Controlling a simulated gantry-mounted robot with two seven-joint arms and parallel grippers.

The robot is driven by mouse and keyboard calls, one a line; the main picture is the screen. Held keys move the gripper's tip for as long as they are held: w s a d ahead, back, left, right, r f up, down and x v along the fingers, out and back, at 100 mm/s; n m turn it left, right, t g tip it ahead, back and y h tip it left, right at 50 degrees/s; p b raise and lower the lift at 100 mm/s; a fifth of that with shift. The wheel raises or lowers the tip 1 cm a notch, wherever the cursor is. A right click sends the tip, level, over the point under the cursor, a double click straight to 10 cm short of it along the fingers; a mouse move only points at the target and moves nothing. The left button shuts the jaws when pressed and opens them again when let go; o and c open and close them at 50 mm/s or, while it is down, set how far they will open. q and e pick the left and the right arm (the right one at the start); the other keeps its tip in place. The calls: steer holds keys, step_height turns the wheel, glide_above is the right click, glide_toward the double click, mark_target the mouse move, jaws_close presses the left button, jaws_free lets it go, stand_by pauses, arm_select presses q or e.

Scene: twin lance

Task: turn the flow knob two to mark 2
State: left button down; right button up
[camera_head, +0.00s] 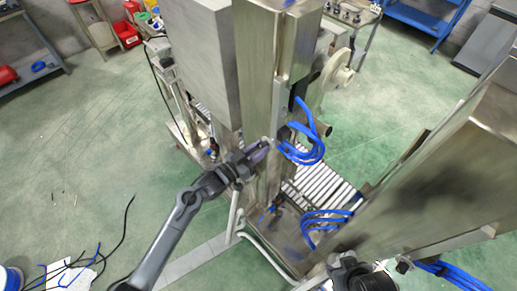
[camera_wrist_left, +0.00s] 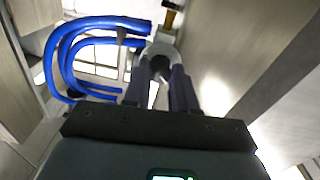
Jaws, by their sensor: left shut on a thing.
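My left gripper (camera_head: 268,143) reaches in from the left to the side of the tall steel column, near the blue hoses. In the left wrist view, its two dark fingers (camera_wrist_left: 161,77) are shut on a small round grey fitting with a dark centre, which looks like the flow knob (camera_wrist_left: 161,51). The fingertips cover part of it. In the head view the knob is too small and hidden to make out. I cannot read any mark or number around it.
Blue hoses (camera_head: 318,150) loop out right beside my left gripper, and they also show close by in the left wrist view (camera_wrist_left: 68,50). The tall steel column (camera_head: 262,70) stands behind it. A roller conveyor (camera_head: 322,188) runs below. Green floor (camera_head: 110,150) is open at the left.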

arm_select(q)
steer(key=c, duration=0.9)
jaws_free()
steer(key=b+v, duration=0.2)
steer(key=v, duration=0.9)
steer(key=shift+s+d, duration=0.1)
